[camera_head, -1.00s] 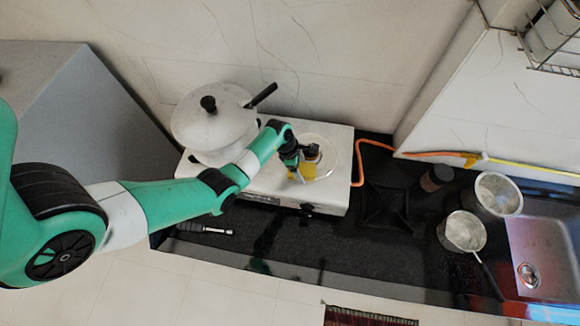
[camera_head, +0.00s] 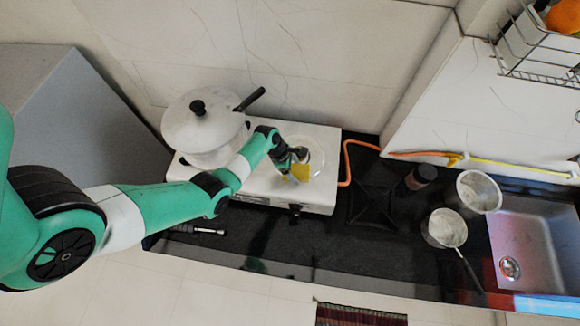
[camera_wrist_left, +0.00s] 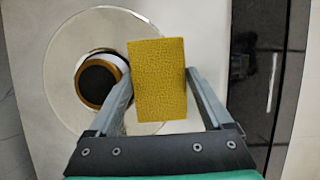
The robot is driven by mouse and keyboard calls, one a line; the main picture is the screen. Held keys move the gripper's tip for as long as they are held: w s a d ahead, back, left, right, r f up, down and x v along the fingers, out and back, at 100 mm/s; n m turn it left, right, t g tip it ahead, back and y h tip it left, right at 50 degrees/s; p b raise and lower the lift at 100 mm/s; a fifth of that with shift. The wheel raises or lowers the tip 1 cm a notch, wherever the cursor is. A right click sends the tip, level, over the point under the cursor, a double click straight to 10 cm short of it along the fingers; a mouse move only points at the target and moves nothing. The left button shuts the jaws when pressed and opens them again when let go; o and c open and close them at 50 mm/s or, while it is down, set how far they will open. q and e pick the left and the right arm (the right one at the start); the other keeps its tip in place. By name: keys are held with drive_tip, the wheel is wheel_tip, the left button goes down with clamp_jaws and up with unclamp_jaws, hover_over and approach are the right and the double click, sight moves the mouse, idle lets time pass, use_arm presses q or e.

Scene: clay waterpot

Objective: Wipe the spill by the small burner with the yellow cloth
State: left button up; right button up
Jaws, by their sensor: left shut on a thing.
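The yellow cloth (camera_head: 299,173) is held at my left gripper (camera_head: 293,158), over the right part of the white stove. In the left wrist view the cloth (camera_wrist_left: 158,85) is a flat, textured yellow rectangle between the two fingers of the left gripper (camera_wrist_left: 160,74). The small burner (camera_wrist_left: 98,80), a dark cap with a brass-coloured ring, sits in a round pale disc just left of the cloth. The cloth covers part of that disc's edge. I cannot tell whether it touches the stove top. No spill can be made out clearly. My right gripper is not in view.
A pale lidded pot (camera_head: 203,130) stands on the left of the stove (camera_head: 262,190). An orange hose (camera_head: 347,160) runs off its right side. A black burner grate (camera_head: 374,205), two metal pots (camera_head: 444,228) and a sink (camera_head: 525,245) lie to the right.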

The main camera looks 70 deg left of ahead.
use_arm(q)
drive_tip(key=shift+w+r, duration=0.2)
drive_tip(key=shift+w, duration=0.1)
drive_tip(key=s+a+p, duration=0.1)
drive_tip(key=s+a, duration=0.1)
drive_tip(key=s, duration=0.1)
drive_tip(key=shift+s+a+p, duration=0.15)
drive_tip(key=shift+s+p, duration=0.1)
drive_tip(key=shift+p, duration=0.1)
drive_tip(key=shift+s+a, duration=0.2)
drive_tip(key=shift+s, duration=0.15)
wheel_tip(320, 180, up, 6)
drive_tip(key=p, duration=0.6)
wheel_tip(320, 180, up, 3)
drive_tip(key=p, duration=0.3)
drive_tip(key=shift+p, duration=0.35)
